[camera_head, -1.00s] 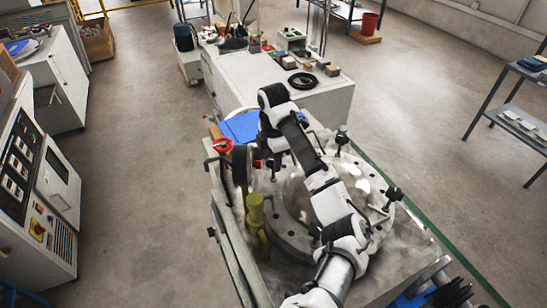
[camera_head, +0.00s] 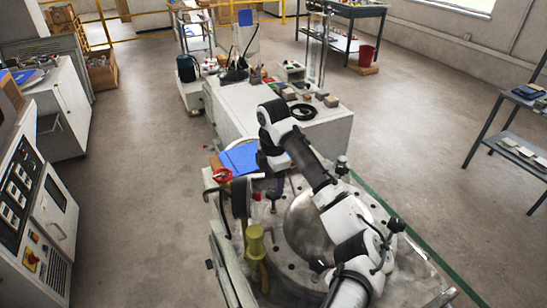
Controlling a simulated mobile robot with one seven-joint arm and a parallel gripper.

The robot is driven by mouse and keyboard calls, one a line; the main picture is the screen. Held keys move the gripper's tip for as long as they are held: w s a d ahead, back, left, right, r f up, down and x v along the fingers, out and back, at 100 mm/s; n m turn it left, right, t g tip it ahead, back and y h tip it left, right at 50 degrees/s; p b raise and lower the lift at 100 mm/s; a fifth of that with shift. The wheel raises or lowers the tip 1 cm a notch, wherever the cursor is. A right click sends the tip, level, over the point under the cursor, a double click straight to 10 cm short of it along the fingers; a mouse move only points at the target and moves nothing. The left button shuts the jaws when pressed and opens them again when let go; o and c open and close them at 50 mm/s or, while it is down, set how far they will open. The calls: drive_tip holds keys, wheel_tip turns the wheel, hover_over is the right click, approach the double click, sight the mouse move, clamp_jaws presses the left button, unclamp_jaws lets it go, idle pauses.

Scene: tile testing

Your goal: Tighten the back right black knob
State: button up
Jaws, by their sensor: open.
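The round metal test plate (camera_head: 290,245) lies on the machine below my arm, with a shiny domed centre. The back right black knob (camera_head: 342,165) stands upright at the plate's far right edge. Another black knob (camera_head: 396,225) is at the right edge, and a third (camera_head: 318,265) is near the front, beside my arm. My gripper (camera_head: 274,190) points down over the far left part of the plate, left of the back right knob and apart from it. It is small and dark here, partly hidden by my wrist. It looks empty, with its jaws open.
A blue sheet (camera_head: 241,157) lies behind my wrist. A white bench (camera_head: 325,125) with tools stands beyond. Floor is free to the right.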

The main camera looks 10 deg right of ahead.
wheel_tip(320, 180, up, 10)
drive_tip(key=shift+f+b, duration=0.25)
drive_tip(key=shift+b, duration=0.15)
